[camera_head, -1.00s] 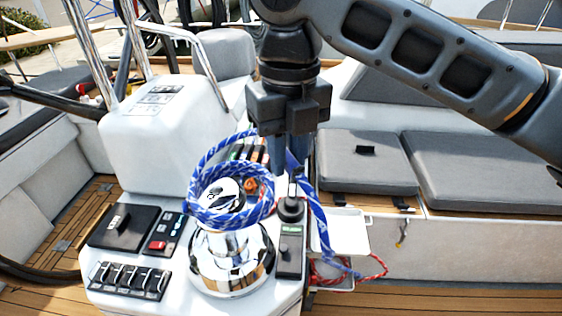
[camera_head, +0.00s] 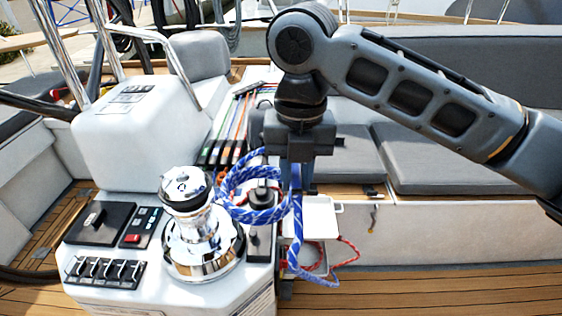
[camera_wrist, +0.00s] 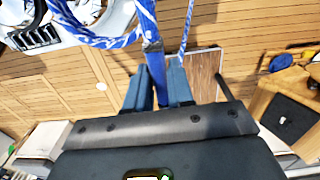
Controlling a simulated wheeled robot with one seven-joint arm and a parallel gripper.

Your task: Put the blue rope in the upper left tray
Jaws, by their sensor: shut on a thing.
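The blue rope (camera_head: 262,214) with white flecks hangs in loops from my gripper (camera_head: 297,185), just right of the chrome winch (camera_head: 200,240). My gripper points down and is shut on the rope; the rope also shows between the fingers in the wrist view (camera_wrist: 153,50). One end of the rope hangs down in front of white trays (camera_head: 320,222) on the console's right side. The upper tray is partly hidden by the rope and my gripper. I cannot tell which of the trays is the upper left one.
A black-topped post (camera_head: 263,195) stands inside or behind the rope loops. A red rope (camera_head: 345,250) hangs at the lower tray. Switches (camera_head: 104,270) sit on the console's front left. Grey cushions (camera_head: 440,160) lie on the bench at right. The wooden floor (camera_head: 450,285) is clear.

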